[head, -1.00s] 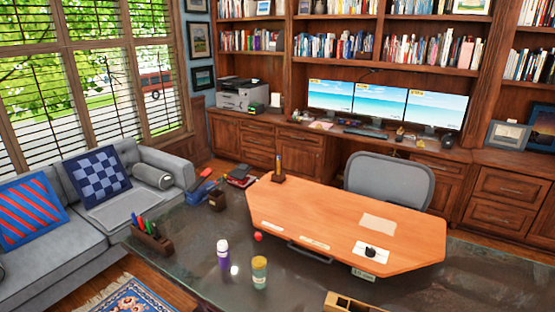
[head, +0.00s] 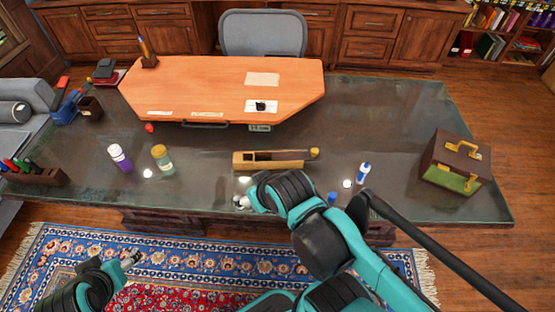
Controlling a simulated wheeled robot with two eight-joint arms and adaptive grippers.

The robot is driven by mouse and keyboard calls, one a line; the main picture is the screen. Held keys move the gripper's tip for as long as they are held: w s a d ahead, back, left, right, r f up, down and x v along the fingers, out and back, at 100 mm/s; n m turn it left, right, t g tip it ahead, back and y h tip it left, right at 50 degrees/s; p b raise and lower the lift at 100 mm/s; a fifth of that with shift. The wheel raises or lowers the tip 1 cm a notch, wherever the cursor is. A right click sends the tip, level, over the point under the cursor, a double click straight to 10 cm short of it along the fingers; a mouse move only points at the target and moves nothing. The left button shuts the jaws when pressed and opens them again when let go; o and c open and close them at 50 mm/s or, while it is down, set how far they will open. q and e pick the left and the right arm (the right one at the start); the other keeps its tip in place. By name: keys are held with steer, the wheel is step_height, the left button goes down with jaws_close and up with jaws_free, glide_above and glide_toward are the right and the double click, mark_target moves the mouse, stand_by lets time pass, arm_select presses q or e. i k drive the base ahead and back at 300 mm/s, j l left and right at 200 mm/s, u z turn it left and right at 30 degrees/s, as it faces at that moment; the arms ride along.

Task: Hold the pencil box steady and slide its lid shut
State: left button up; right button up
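The pencil box (head: 270,166) is a long, light wooden box lying on the dark desk in the head view, near the front middle. Its top shows a dark opening along much of its length. I cannot clearly tell the lid from the box. My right gripper (head: 241,203) is just in front of the box's left part, apart from it in the picture; its fingers are small and partly hidden by my arm. My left gripper (head: 131,260) is low at the left, over the rug and away from the box. Whether either is open or shut is unclear.
A purple bottle (head: 120,157) and a yellow-capped jar (head: 162,158) stand left of the box. A yellow-topped object (head: 314,153) touches or nearly touches its right end. A blue-white bottle (head: 363,173) and a brown case (head: 456,164) are right. An orange board (head: 200,85) lies behind.

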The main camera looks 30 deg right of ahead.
mark_target(314, 155)
steer(key=z, duration=1.35)
